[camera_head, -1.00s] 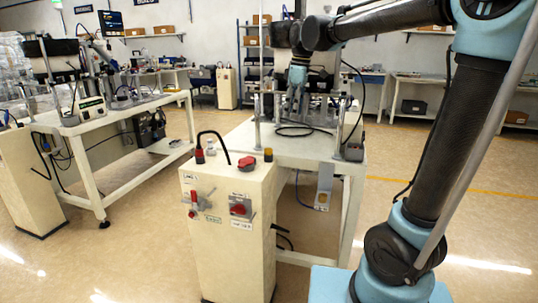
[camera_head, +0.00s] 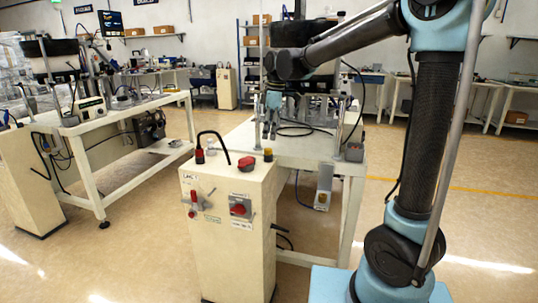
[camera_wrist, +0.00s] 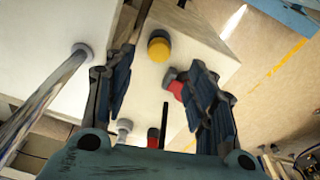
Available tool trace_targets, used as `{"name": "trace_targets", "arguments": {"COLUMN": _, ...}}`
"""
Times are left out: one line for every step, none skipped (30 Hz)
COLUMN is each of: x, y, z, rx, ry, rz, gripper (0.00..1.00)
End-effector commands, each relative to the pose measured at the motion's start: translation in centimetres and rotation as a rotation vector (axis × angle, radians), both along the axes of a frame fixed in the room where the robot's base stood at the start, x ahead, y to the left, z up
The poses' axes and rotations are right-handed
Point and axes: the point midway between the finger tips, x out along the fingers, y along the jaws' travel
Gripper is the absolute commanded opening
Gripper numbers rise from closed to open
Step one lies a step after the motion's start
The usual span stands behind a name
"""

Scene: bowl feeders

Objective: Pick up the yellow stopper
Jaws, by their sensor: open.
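The yellow stopper (camera_head: 268,154) is a small, short cylinder standing on the top of the cream control cabinet (camera_head: 205,255), near its back right corner. In the wrist view the yellow stopper (camera_wrist: 159,48) shows beyond and between the fingertips, apart from both fingers. My gripper (camera_head: 269,134) is open and empty, pointing down over the table behind the cabinet, above and behind the stopper in the head view. The two open fingers of my gripper (camera_wrist: 161,70) flank the middle of the wrist view.
A red knob (camera_head: 247,162) and a dark-and-red plug with a cable (camera_head: 200,154) also stand on the cabinet top. The white table (camera_head: 317,147) behind carries metal posts and a black cable. Open floor lies to the right.

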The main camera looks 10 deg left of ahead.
Motion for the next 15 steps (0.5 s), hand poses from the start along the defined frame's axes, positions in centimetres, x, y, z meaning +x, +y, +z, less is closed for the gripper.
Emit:
{"name": "trace_targets", "arguments": {"x": 0.0, "y": 0.1, "z": -0.7, "rx": 0.0, "ry": 0.0, "rz": 0.0, "gripper": 0.51}}
{"name": "trace_targets", "arguments": {"x": 0.0, "y": 0.1, "z": -1.0, "rx": 0.0, "ry": 0.0, "rz": 0.0, "gripper": 0.51}}
{"name": "trace_targets", "arguments": {"x": 0.0, "y": 0.2, "z": -1.4, "rx": 0.0, "ry": 0.0, "rz": 0.0, "gripper": 0.51}}
{"name": "trace_targets", "arguments": {"x": 0.0, "y": 0.2, "z": -1.5, "rx": 0.0, "ry": 0.0, "rz": 0.0, "gripper": 0.51}}
{"name": "trace_targets", "arguments": {"x": 0.0, "y": 0.2, "z": -1.7, "rx": 0.0, "ry": 0.0, "rz": 0.0, "gripper": 0.51}}
{"name": "trace_targets", "arguments": {"x": 0.0, "y": 0.2, "z": -1.8, "rx": 0.0, "ry": 0.0, "rz": 0.0, "gripper": 0.51}}
{"name": "trace_targets", "arguments": {"x": 0.0, "y": 0.2, "z": -1.9, "rx": 0.0, "ry": 0.0, "rz": -0.001, "gripper": 0.51}}
{"name": "trace_targets", "arguments": {"x": 0.0, "y": 0.2, "z": -2.1, "rx": 0.0, "ry": 0.0, "rz": -0.001, "gripper": 0.51}}
{"name": "trace_targets", "arguments": {"x": 0.0, "y": 0.2, "z": -2.4, "rx": 0.0, "ry": 0.0, "rz": -0.001, "gripper": 0.51}}
{"name": "trace_targets", "arguments": {"x": 0.0, "y": 0.3, "z": -2.6, "rx": 0.0, "ry": 0.0, "rz": -0.001, "gripper": 0.51}}
{"name": "trace_targets", "arguments": {"x": 0.1, "y": 0.3, "z": -3.0, "rx": 0.0, "ry": 0.0, "rz": -0.001, "gripper": 0.51}}
{"name": "trace_targets", "arguments": {"x": 0.1, "y": 0.3, "z": -3.5, "rx": 0.0, "ry": 0.0, "rz": -0.001, "gripper": 0.51}}
{"name": "trace_targets", "arguments": {"x": 0.2, "y": 0.4, "z": -3.9, "rx": 0.0, "ry": 0.0, "rz": -0.001, "gripper": 0.51}}
{"name": "trace_targets", "arguments": {"x": 0.2, "y": 0.4, "z": -4.4, "rx": 0.0, "ry": 0.0, "rz": -0.001, "gripper": 0.51}}
{"name": "trace_targets", "arguments": {"x": 0.3, "y": 0.4, "z": -4.9, "rx": 0.0, "ry": 0.0, "rz": -0.001, "gripper": 0.51}}
